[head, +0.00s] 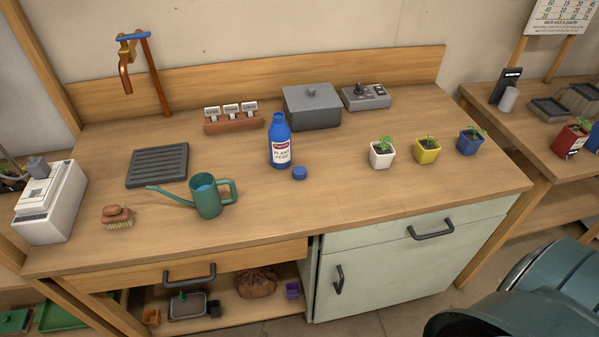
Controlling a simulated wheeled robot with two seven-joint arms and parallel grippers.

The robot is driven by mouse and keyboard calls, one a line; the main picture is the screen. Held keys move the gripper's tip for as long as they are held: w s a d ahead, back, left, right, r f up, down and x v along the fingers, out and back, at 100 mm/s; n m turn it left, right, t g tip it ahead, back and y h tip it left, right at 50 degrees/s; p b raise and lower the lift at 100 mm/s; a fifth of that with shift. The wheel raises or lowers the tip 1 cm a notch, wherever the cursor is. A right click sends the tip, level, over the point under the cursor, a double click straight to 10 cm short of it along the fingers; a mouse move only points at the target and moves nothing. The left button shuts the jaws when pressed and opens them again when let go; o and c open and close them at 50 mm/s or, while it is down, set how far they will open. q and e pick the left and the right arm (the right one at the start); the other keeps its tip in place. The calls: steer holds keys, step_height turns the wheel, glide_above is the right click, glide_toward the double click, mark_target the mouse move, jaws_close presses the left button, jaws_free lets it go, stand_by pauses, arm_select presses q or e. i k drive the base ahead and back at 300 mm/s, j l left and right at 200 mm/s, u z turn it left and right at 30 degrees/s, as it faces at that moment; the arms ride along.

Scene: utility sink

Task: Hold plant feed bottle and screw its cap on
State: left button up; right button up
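The blue plant feed bottle (280,146) stands upright on the wooden worktop, with a white and red label facing me. Its neck at the top shows no cap on it. A small round blue cap (299,172) lies on the worktop just right of the bottle's base, apart from it. Neither of my grippers is in view.
A green watering can (208,197) stands front left of the bottle. A grey lidded box (312,107) and a seed-packet rack (234,122) are behind. Potted seedlings (382,154) stand to the right. The worktop in front of the cap is clear.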

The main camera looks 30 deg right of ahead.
mark_target(279, 132)
steer(key=j+z, duration=0.1)
steer(key=z, duration=0.35)
steer(key=j+z, duration=0.25)
steer(key=j, duration=0.15)
steer(key=j+z, duration=0.3)
steer(key=j, duration=0.7)
steer(key=k+j+z, duration=0.1)
steer(key=j, duration=0.45)
steer(key=k+j, duration=0.1)
steer(key=j, duration=0.45)
steer(key=k+j+z, duration=0.15)
steer(key=j, duration=1)
steer(key=k+z, duration=0.05)
